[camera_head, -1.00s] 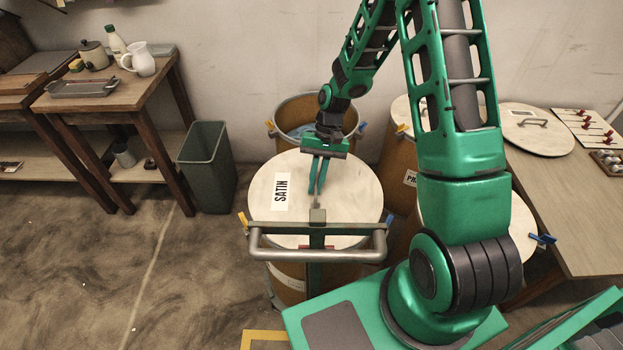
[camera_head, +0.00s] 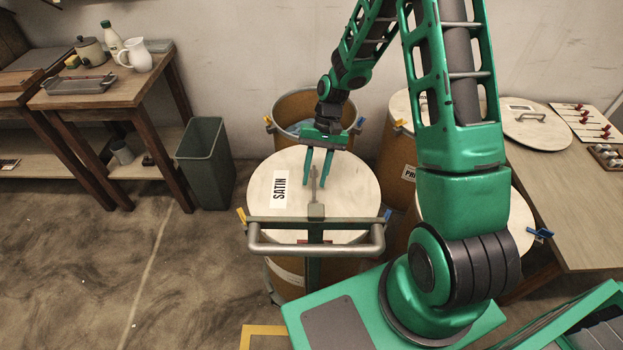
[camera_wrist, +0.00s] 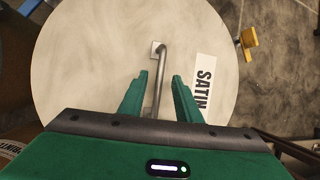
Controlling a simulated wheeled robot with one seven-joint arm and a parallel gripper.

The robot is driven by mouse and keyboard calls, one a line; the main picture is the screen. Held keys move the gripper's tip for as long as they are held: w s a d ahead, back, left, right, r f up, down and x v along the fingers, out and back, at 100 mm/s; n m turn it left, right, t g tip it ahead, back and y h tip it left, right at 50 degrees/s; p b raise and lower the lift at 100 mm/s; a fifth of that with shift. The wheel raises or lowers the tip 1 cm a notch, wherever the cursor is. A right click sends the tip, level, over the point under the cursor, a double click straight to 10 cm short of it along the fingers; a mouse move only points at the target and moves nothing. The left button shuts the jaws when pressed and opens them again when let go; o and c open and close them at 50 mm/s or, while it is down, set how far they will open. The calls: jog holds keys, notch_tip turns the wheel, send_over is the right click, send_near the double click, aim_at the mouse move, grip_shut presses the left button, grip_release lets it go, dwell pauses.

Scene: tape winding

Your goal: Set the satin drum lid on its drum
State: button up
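The satin drum lid (camera_head: 345,200) is a round pale disc with a "SATIN" label and a metal bar handle (camera_head: 313,185). It lies on top of a brown drum (camera_head: 288,284) in the head view, and looks level. My gripper (camera_head: 317,182) is above the lid with its two green fingers apart. In the wrist view, the lid (camera_wrist: 90,60) fills the middle, and the handle (camera_wrist: 160,80) runs between the open fingers without either finger visibly touching it. Part of the lid's near edge is hidden behind my own bar.
An open drum (camera_head: 310,105) stands behind. Lidded drums (camera_head: 400,145) stand to the right, partly behind my arm. Another lid (camera_head: 545,140) lies on the right table (camera_head: 575,210). A grey bin (camera_head: 203,165) stands to the left. Yellow and blue clamps (camera_head: 242,216) stick out at the drum rims.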

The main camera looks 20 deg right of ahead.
jog(key=v, duration=0.9)
jog(key=shift+r, duration=0.15)
jog(key=shift+w+d, duration=0.1)
jog(key=shift+d, duration=0.05)
jog(key=s+d+r+m+t+h, duration=0.1)
jog(key=s+d+r+t+h, duration=0.15)
jog(key=s+d+r, duration=0.9)
jog(key=s+r, duration=0.3)
jog(key=s, duration=0.6)
jog(key=s+d+r+m, duration=0.1)
jog(key=s+r, duration=0.1)
jog(key=s, duration=0.7)
jog(key=shift+d+r+t+h, duration=0.35)
jog(key=shift+r+t+h, duration=0.05)
jog(key=shift+t+h, duration=0.05)
